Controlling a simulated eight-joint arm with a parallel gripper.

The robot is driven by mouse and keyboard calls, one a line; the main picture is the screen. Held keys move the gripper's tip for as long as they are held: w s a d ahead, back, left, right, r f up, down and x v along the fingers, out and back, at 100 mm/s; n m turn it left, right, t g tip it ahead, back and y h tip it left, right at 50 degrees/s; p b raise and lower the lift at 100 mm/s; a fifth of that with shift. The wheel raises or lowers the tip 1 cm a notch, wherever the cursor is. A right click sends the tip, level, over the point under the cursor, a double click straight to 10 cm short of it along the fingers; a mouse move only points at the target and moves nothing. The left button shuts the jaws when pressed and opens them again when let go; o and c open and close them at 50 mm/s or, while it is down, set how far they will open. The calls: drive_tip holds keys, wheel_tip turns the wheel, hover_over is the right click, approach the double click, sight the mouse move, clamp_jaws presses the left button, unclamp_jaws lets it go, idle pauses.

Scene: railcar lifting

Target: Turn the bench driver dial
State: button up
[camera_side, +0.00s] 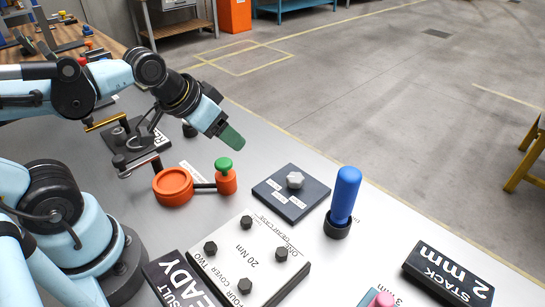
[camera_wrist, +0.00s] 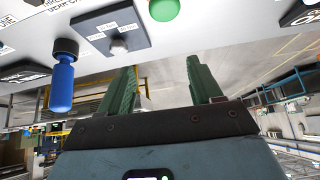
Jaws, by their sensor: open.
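The dial is a light grey knob (camera_side: 294,180) on a dark square plate (camera_side: 273,190) with small white labels, lying on the grey bench. In the wrist view the knob (camera_wrist: 119,45) shows at upper left on its plate (camera_wrist: 92,31); the label text is too small to read. My gripper (camera_side: 232,138) is above the bench, up and left of the dial and apart from it. In the wrist view my two green fingers (camera_wrist: 161,75) are spread with nothing between them.
A blue-handled tool (camera_side: 344,195) stands upright in a black holder just right of the dial plate. A green-topped orange post (camera_side: 225,180) stands left of it, beside an orange ring (camera_side: 173,187). A white bolted cover plate (camera_side: 250,265) lies in front.

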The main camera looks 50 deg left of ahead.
drive_tip(key=w+d+r+m+g, duration=0.3)
drive_tip(key=w+d+m, duration=0.1)
drive_tip(key=w+m, duration=0.2)
drive_tip(key=m+g, duration=0.4)
drive_tip(key=m, duration=0.3)
approach(296, 177)
wheel_tip(296, 177, down, 9)
drive_tip(key=shift+s+r, duration=0.1)
drive_tip(key=shift+r, duration=0.05)
drive_tip(key=c, duration=1)
drive_tip(key=shift+c, duration=0.2)
